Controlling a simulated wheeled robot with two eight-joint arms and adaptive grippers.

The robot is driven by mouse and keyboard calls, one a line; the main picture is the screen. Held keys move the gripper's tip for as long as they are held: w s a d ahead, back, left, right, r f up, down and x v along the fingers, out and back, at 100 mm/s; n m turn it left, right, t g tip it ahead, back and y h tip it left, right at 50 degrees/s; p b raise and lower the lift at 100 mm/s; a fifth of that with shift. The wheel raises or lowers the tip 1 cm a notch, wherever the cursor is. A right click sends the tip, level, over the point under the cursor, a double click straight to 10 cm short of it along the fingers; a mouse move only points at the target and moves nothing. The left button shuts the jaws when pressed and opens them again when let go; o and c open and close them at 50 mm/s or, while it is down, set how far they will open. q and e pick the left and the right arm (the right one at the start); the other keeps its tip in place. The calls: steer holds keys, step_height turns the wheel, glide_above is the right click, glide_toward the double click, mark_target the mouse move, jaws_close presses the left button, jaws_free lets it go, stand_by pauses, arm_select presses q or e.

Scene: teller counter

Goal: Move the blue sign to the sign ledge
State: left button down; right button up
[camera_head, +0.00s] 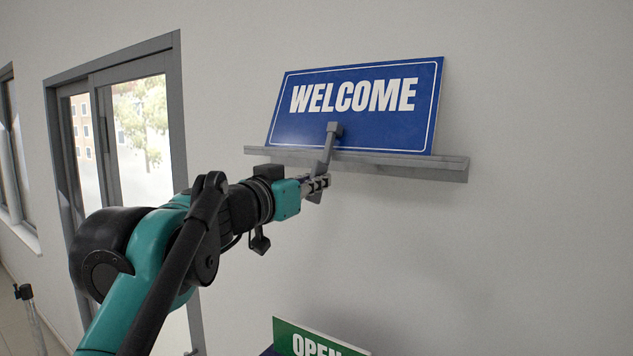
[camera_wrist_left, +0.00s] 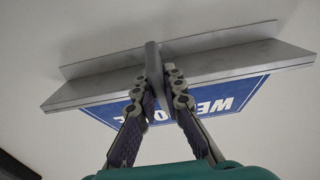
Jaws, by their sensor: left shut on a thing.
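The blue sign (camera_head: 370,125), lettered WELCOME, stands at the sign ledge (camera_head: 440,168) with its face outward and its lower edge behind the ledge's front lip. I cannot tell whether its full weight rests there. A grey handle (camera_head: 329,146) reaches down from the sign's face, in front of the ledge. My left gripper (camera_head: 320,183) is just below and in front of the ledge, shut on this handle. In the left wrist view, the fingers pinch the grey handle (camera_wrist_left: 155,75), with the ledge (camera_wrist_left: 230,62) and part of the blue sign (camera_wrist_left: 225,98) behind. My right gripper is out of view.
A green sign lettered OPEN (camera_head: 312,343) shows at the bottom edge, below the ledge. A grey-framed glass door (camera_head: 120,75) is at the left. The wall (camera_head: 530,230) right of and below the ledge is bare.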

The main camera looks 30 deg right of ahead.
arm_select(q)
steer(key=shift+r, duration=0.1)
steer(key=shift+r+p, duration=1.05)
steer(key=r+v, duration=0.2)
steer(key=v, duration=0.8)
stand_by(0.8)
steer(key=shift+w, duration=0.15)
